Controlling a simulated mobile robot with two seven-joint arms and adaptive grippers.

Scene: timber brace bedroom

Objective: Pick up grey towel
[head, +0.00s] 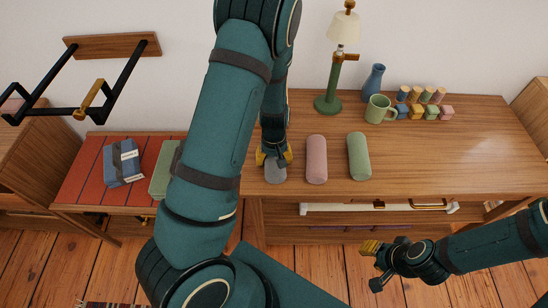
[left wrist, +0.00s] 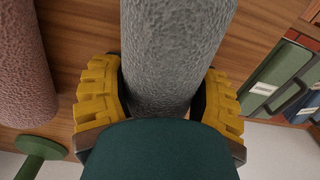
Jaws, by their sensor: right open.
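The grey towel (head: 276,174) is a rolled cylinder on the wooden desk, partly hidden behind my left gripper (head: 273,156). In the left wrist view the grey towel (left wrist: 178,50) runs between the two yellow fingers of my left gripper (left wrist: 160,100). One finger is on each side of the roll, close to it. I cannot tell whether both fingers press on it. The towel appears to rest on the desk. My right gripper (head: 372,266) is open and empty, low in front of the desk, away from the towel.
A pink rolled towel (head: 316,160) and a green one (head: 359,156) lie right of the grey towel on the desk (head: 470,150). A green lamp (head: 328,92), blue vase (head: 373,82), green mug (head: 379,108) and small blocks stand behind.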

